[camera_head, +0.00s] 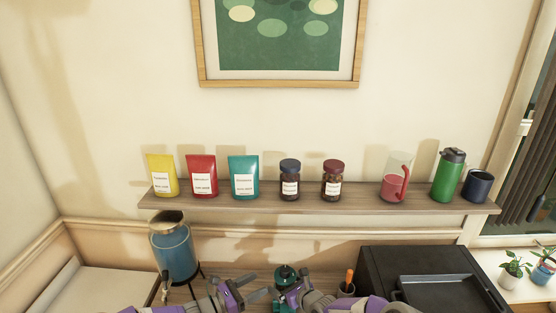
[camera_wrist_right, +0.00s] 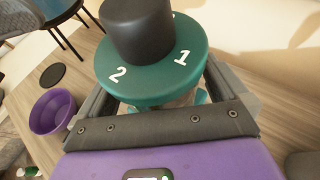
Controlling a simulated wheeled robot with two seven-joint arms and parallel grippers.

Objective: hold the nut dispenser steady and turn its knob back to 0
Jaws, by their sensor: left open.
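The nut dispenser (camera_head: 286,272) has a green top and stands on the counter at the lower middle of the head view. In the right wrist view its green dial (camera_wrist_right: 150,75) shows the numbers 2 and 1, with a dark knob (camera_wrist_right: 137,30) on top. My left gripper (camera_head: 254,288) is open and empty, just left of the dispenser. My right gripper (camera_wrist_right: 160,100) has its fingers on both sides of the dispenser below the dial. The dial hides the fingertips, so I cannot tell whether they press on the body. The pointer and the 0 are not visible.
A blue drink dispenser (camera_head: 173,250) on a stand is at the left. A black appliance (camera_head: 380,258) fills the right. A shelf (camera_head: 320,205) with bags, jars and cups runs above. A purple bowl (camera_wrist_right: 52,112) and a black disc (camera_wrist_right: 51,75) lie on the wooden counter.

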